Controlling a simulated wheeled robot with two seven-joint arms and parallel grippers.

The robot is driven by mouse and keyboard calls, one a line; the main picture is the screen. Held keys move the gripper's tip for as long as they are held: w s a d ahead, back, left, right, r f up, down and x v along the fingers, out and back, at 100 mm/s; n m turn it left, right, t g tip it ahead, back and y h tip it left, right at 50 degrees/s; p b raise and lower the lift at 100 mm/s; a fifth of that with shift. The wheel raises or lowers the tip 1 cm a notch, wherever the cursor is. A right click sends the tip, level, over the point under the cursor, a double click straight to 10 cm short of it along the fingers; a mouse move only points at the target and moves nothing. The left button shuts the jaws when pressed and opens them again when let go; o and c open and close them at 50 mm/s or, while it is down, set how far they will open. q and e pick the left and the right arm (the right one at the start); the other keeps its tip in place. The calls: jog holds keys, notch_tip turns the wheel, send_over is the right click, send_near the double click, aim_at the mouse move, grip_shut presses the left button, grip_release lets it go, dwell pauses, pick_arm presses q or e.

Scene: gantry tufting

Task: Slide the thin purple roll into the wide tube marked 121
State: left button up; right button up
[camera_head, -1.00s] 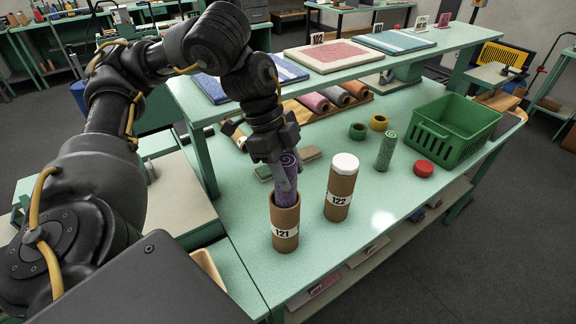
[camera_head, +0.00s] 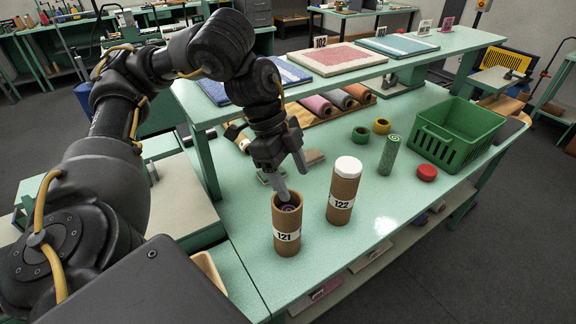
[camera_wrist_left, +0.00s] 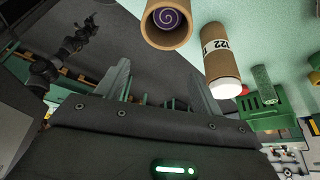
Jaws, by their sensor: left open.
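The wide brown tube marked 121 (camera_head: 287,238) stands upright on the green table. The thin purple roll (camera_head: 289,207) is inside it, its top end down below the tube's rim. In the left wrist view the roll's spiral end (camera_wrist_left: 167,19) shows inside the mouth of the tube (camera_wrist_left: 150,36). My left gripper (camera_head: 292,180) is open and empty just above the tube, its fingers spread apart. It also shows in the left wrist view (camera_wrist_left: 160,85). My right gripper is not in view.
Tube 122 (camera_head: 341,196) with a white cap stands just right of tube 121. Beyond are a green roll (camera_head: 389,155), a red cap (camera_head: 427,172), green and yellow rings and a green crate (camera_head: 450,143). A raised shelf (camera_head: 300,86) with mats runs behind.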

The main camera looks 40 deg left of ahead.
pick_arm(q)
jog(key=w+p+v, duration=0.1)
jog(key=p+v, duration=0.1)
jog(key=v, duration=0.8)
jog(key=shift+s+a+r, duration=0.2)
jog(key=shift+s+r, duration=0.15)
jog(key=shift+s, duration=0.15)
dwell(0.3)
